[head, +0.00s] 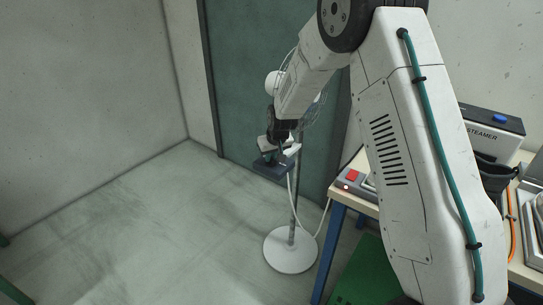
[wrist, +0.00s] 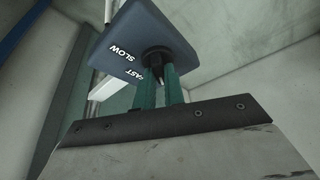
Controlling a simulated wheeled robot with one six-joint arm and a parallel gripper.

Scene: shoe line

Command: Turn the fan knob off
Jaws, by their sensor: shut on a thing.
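The fan's dark blue-grey control box (wrist: 165,30) fills the top of the wrist view, with the white words SLOW and FAST on its face. A round black knob (wrist: 157,57) sits on that face. My gripper (wrist: 159,80) has its two teal fingers around the knob, shut on it. The knob's pointer setting cannot be read. In the head view the control box (head: 272,171) is on the fan's pole, just below my gripper (head: 275,152); the knob is hidden there. The fan (head: 293,205) stands upright on a round white base, its head mostly behind my arm.
A workbench (head: 363,206) to the right bears a red-buttoned unit (head: 352,176) and a steamer (head: 490,130). A white cable hangs between the fan and the bench. A green panel (head: 362,275) lies below the bench. The floor at left (head: 140,230) is clear.

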